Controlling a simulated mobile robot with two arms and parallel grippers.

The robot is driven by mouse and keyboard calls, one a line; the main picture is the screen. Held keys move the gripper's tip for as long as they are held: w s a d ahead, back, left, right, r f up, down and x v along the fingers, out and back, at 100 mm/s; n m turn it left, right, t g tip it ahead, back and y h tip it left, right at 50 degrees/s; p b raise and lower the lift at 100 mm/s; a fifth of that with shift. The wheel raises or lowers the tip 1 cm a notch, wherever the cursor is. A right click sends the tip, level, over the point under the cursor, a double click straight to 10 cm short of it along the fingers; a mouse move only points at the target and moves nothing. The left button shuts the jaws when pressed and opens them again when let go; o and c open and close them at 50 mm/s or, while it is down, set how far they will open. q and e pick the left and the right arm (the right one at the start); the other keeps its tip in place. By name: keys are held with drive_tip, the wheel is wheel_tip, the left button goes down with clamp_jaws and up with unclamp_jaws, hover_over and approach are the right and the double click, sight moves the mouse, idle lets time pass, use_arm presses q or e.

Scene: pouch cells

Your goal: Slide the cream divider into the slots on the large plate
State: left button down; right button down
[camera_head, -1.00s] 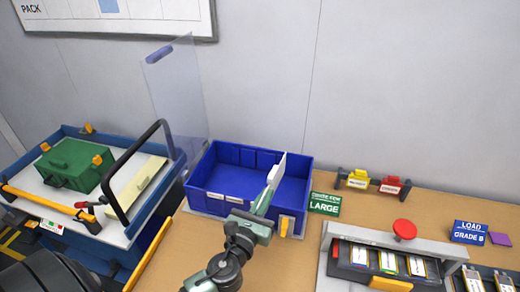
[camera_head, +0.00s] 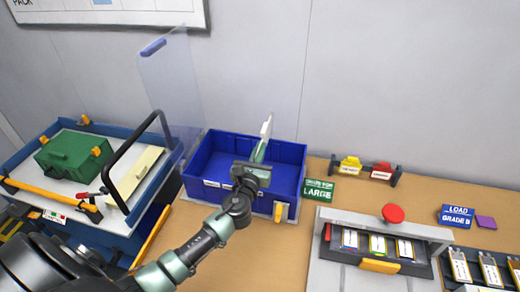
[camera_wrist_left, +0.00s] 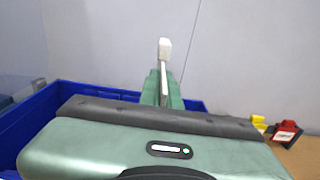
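The cream divider (camera_head: 266,128) is a thin pale panel, seen nearly edge-on and standing roughly upright. My left gripper (camera_head: 259,152) is shut on it and holds it over the right half of the blue bin (camera_head: 220,142). In the left wrist view the divider (camera_wrist_left: 165,52) sticks up from between the green fingers (camera_wrist_left: 163,90). The divider's top is above the bin's back wall; its lower part is hidden by the gripper. A green sign reading LARGE (camera_head: 318,191) stands just right of the bin. I cannot make out the slots. My right gripper is not in view.
A clear panel (camera_head: 170,85) rises left of the bin. Further left, a blue-rimmed cart (camera_head: 50,225) carries a green case (camera_head: 72,158) and a black handle. A fixture with a red button (camera_head: 393,213) and pouch cells is at right. Yellow and red pieces (camera_head: 350,165) sit behind.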

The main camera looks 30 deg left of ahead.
use_arm(q)
wheel_tip(320, 180, down, 5)
drive_tip(key=b, duration=0.4)
drive_tip(key=shift+f+b, duration=0.25)
drive_tip(key=shift+b, duration=0.1)
idle(1.3)
drive_tip(key=shift+f+b, duration=0.3)
drive_tip(key=shift+f, duration=0.25)
drive_tip(key=shift+f+b, duration=1.55)
drive_tip(key=shift+f, duration=0.1)
drive_tip(key=c, duration=1.6)
unclamp_jaws()
drive_tip(key=shift+s, duration=0.1)
drive_tip(key=shift+o, duration=0.2)
drive_tip(key=shift+f, duration=0.1)
